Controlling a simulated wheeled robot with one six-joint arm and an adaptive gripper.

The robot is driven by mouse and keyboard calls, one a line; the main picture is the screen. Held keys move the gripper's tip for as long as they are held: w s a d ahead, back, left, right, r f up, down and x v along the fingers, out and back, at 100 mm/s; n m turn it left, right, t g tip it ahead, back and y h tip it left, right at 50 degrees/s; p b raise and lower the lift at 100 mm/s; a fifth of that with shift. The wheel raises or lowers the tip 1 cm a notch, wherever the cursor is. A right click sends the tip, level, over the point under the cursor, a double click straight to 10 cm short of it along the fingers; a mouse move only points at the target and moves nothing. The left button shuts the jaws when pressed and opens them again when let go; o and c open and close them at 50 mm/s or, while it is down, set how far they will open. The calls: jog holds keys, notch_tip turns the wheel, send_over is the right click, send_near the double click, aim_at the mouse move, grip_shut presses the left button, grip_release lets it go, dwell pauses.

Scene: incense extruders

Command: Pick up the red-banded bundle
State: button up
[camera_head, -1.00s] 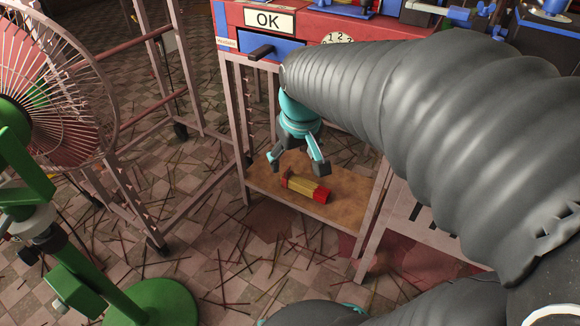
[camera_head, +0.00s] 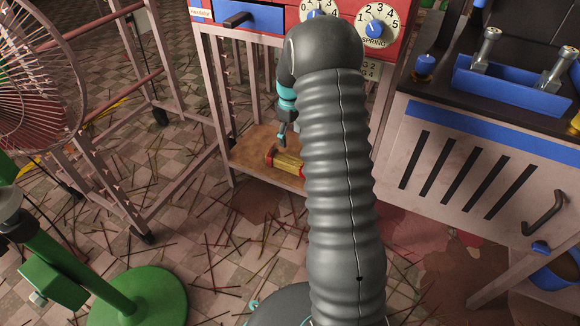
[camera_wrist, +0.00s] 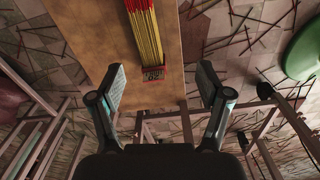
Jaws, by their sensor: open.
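The red-banded bundle (camera_head: 285,160) of yellowish sticks lies on the low wooden shelf (camera_head: 247,158) under the red machine. In the head view my arm hides its right part. In the wrist view the bundle (camera_wrist: 147,35) runs from the top edge down to a red end near the centre. My gripper (camera_wrist: 160,85) is open and empty, with one finger to each side of the line of the bundle. The fingertips are near the level of its red end, and I cannot tell the gap in depth. In the head view my gripper (camera_head: 287,138) is partly hidden by my arm.
Metal frame legs (camera_head: 223,120) border the shelf. A red machine with dials (camera_head: 376,28) stands above it. A slotted cabinet (camera_head: 470,175) is at the right. A fan (camera_head: 35,80) and a green stand (camera_head: 140,297) are at the left. Loose sticks litter the floor.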

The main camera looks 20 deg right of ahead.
aim_at(291, 161)
jog(key=shift+n, duration=0.8)
jog(key=f, duration=0.3)
jog(key=w+d+f, duration=0.1)
jog(key=f, duration=0.3)
jog(key=w+f+b, duration=0.1)
jog(key=f, duration=0.3)
jog(key=shift+w+d, duration=0.2)
jog(key=shift+d, duration=0.2)
jog(key=shift+w+a+f+b, duration=0.1)
jog(key=shift+f+b, duration=0.2)
jog(key=shift+f, duration=1.35)
jog(key=shift+w+f+b, duration=0.1)
jog(key=shift+f+b, duration=0.15)
jog(key=shift+f, duration=1.35)
jog(key=c, duration=1.4)
jog(key=shift+r, duration=0.15)
